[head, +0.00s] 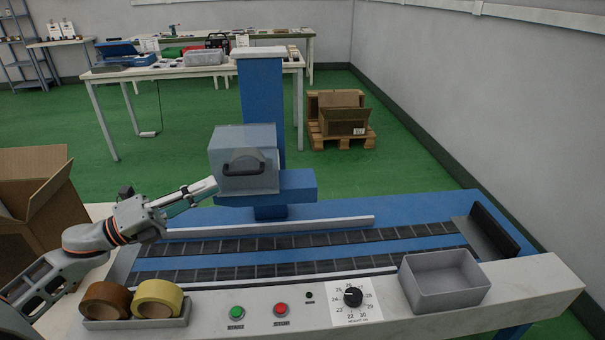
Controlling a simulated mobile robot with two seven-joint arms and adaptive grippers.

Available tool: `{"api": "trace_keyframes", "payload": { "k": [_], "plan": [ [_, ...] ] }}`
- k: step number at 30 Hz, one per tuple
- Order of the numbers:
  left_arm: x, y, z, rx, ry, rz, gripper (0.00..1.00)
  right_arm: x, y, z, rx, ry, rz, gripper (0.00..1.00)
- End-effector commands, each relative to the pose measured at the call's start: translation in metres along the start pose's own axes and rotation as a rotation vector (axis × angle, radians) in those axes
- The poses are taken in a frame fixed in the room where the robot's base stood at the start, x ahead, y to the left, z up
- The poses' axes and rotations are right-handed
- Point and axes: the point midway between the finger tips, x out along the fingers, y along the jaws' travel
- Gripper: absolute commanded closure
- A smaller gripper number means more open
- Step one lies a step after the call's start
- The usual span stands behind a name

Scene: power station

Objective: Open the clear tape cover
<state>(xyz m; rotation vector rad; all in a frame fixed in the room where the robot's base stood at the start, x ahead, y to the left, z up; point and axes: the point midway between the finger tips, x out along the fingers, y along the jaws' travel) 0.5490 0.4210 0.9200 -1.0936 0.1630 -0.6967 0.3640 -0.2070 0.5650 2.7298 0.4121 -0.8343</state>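The clear tape cover (232,141) is a see-through grey box with a dark curved handle (243,163) on its front. It sits on the blue head of the taping machine (262,100), above the conveyor, and looks closed. My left gripper (214,185) reaches in from the left, with its fingertips by the cover's lower left corner. I cannot tell whether they touch it, or whether the fingers are open or shut. My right gripper is not in view.
The conveyor (310,243) runs across below the cover. The front panel holds a brown tape roll (106,299), a yellow tape roll (157,297), green (237,312) and red (281,309) buttons, a dial (353,297) and a grey bin (444,282). An open cardboard box (40,200) stands left.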

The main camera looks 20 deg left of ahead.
Motion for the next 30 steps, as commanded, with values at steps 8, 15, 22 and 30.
{"api": "trace_keyframes", "payload": {
  "k": [8,15,22,30],
  "plan": [
    [0.018,-0.004,0.001,0.034,0.020,-0.008,0.85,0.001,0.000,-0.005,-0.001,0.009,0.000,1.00],
    [0.055,-0.004,0.000,0.033,0.019,-0.008,0.85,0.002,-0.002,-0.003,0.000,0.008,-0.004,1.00],
    [0.075,-0.003,0.000,0.030,0.018,-0.006,0.85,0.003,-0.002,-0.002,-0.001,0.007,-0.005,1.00],
    [0.079,-0.003,0.000,0.029,0.017,-0.004,0.85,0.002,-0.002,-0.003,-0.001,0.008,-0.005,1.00]
  ]
}}
